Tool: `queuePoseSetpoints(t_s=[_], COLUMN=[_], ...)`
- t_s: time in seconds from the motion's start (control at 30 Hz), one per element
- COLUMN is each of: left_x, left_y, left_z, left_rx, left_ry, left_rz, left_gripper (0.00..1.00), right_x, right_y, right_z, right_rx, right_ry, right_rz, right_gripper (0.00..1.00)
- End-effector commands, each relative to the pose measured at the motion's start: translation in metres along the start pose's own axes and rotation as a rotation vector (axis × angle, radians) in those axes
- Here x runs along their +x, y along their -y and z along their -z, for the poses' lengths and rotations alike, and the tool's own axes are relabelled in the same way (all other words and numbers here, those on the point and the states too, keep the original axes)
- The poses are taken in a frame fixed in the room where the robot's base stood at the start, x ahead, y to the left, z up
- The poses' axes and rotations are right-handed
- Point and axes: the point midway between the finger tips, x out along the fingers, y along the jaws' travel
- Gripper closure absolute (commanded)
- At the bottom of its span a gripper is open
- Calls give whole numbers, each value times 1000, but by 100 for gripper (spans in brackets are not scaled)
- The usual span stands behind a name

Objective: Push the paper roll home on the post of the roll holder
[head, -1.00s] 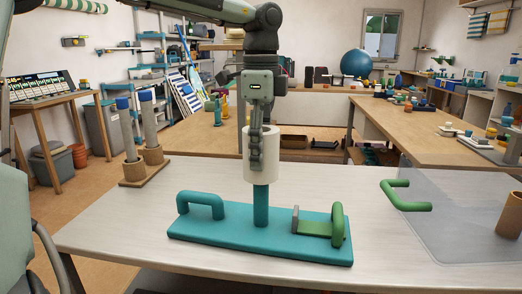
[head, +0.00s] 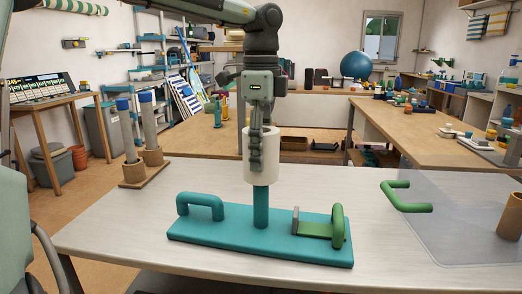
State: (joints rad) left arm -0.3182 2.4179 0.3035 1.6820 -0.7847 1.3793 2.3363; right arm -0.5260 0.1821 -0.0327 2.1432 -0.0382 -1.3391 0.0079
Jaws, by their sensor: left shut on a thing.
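The white paper roll (head: 271,160) is upright at the top of the teal post (head: 261,210) of the roll holder. Its lower end is well above the teal base (head: 225,240), and a length of bare post shows below it. I cannot see how far the post reaches inside the roll. My left gripper (head: 256,165) points down and is shut on the roll, one finger showing on its near side. The holder has a teal handle (head: 203,200) at the left and a green handle with a grey block (head: 320,225) at the right. My right gripper is not in view.
The pale table (head: 130,220) is clear around the holder. A stand with two grey posts (head: 147,172) is at the back left. A clear sheet with a green handle (head: 405,198) and a brown cylinder (head: 510,215) are at the right.

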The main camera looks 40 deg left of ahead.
Motion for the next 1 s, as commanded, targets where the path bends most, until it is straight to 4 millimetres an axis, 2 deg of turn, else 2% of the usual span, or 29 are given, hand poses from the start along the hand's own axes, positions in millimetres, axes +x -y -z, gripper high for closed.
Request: queuePoseSetpoints(t_s=[0.53,1.0], left_x=[0,0], left_y=[0,0], left_z=[0,0], left_rx=[0,0], left_ry=[-1,-1], left_rz=[0,0], left_gripper=[79,79], right_x=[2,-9], right_y=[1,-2], right_z=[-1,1], right_rx=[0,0], right_ry=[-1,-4], right_rz=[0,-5], right_gripper=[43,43])
